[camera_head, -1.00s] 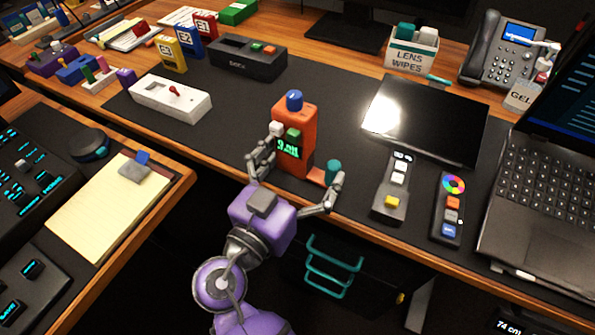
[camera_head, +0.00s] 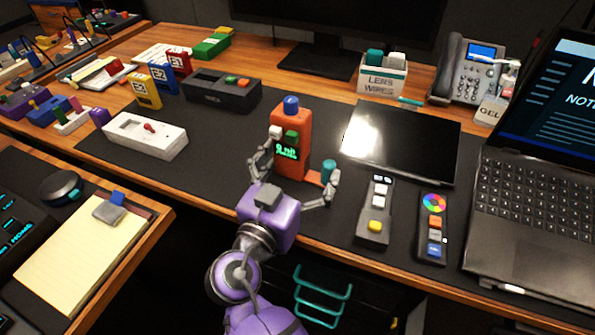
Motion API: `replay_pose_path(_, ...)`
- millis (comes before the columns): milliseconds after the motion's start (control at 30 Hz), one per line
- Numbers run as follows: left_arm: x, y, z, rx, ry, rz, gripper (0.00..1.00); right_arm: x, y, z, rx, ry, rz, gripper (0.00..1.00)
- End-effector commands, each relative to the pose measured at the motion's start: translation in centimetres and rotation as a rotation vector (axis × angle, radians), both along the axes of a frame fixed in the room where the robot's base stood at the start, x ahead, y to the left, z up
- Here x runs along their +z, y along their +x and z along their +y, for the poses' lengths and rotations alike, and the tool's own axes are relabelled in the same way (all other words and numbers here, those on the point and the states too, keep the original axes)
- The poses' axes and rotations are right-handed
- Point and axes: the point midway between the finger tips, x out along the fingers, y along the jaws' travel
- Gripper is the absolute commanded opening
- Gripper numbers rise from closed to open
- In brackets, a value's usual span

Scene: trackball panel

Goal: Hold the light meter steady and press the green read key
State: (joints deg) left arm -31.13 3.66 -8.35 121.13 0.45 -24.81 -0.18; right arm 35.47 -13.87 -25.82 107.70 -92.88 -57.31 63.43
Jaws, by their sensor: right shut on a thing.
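The light meter (camera_head: 292,118) is an orange upright box with a blue knob on top and a lit green-on-black display on its front. The green read key (camera_head: 291,137) is above the display, with a small white block beside it at the left edge. A teal cylinder (camera_head: 328,171) stands on a low orange piece at the meter's right. My right gripper (camera_head: 299,168) comes from below on a purple arm. Its grey fingers are around the meter's lower part, one on each side, shut on it. Exact contact points are hard to see. My left gripper is not in view.
A dark flat panel (camera_head: 405,140) lies right of the meter. Two small remotes, one with a yellow key (camera_head: 375,226) and one with a colour wheel (camera_head: 433,204), lie in front of it. A laptop (camera_head: 535,210) is at right, a white switch box (camera_head: 145,136) at left.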

Motion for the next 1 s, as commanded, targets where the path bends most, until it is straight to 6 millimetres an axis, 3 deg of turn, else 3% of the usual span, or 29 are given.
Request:
replay_pose_path(433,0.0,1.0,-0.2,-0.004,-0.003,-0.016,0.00,0.0,0.1,0.0,0.000,-0.001,-0.003,0.73)
replay_pose_path(467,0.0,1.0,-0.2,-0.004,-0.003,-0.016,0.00,0.0,0.1,0.0,0.000,-0.001,-0.003,0.95)
replay_pose_path(500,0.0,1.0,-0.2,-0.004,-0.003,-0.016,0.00,0.1,0.1,0.0,0.000,-0.001,-0.003,1.00)
replay_pose_path(867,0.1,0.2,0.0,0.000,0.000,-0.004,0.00,0.0,0.0,0.0,0.000,-0.001,0.000,1.00)
replay_pose_path(1000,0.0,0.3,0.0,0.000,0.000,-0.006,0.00,-0.1,-1.0,0.5,0.000,-0.002,0.001,1.00)
